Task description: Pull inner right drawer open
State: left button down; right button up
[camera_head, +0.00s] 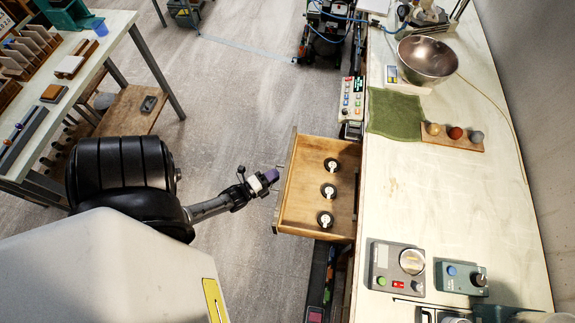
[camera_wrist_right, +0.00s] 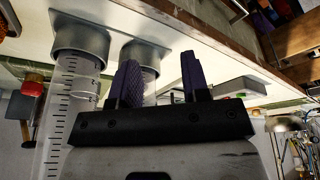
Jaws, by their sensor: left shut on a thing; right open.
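A wooden drawer (camera_head: 318,222) stands pulled out from the left side of the long bench in the head view. Three dark round items with white tops lie in a row inside it. My left gripper (camera_head: 271,176) has purple fingertips and is at the drawer's front, shut on its handle; the fingers largely hide the grip. My right gripper (camera_wrist_right: 160,82) shows in the right wrist view, its two purple fingers apart with nothing held between them. Clear graduated tubes (camera_wrist_right: 72,100) in a grey holder are behind the fingers in that view.
The bench top (camera_head: 410,190) carries a metal bowl (camera_head: 427,58), a green cloth (camera_head: 394,113), a wooden strip with three balls (camera_head: 455,135) and grey instruments (camera_head: 396,268). A side table (camera_head: 95,68) stands at upper left. Floor left of the drawer is clear around my left gripper.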

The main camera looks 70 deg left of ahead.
pick_arm(q)
jog(key=shift+s+a, duration=0.45)
jog(key=shift+s, duration=0.25)
jog(key=shift+s+a, duration=0.4)
jog(key=shift+s, duration=0.35)
jog(key=shift+s+a, duration=0.45)
jog(key=shift+s, duration=0.25)
pick_arm(e)
jog(key=shift+a, duration=0.1)
pick_arm(q)
jog(key=c, duration=1.1)
grip_release()
jog(key=b+v, duration=0.1)
jog(key=v, duration=1.3)
jog(key=shift+w, duration=0.1)
pick_arm(e)
jog(key=shift+f, duration=0.7)
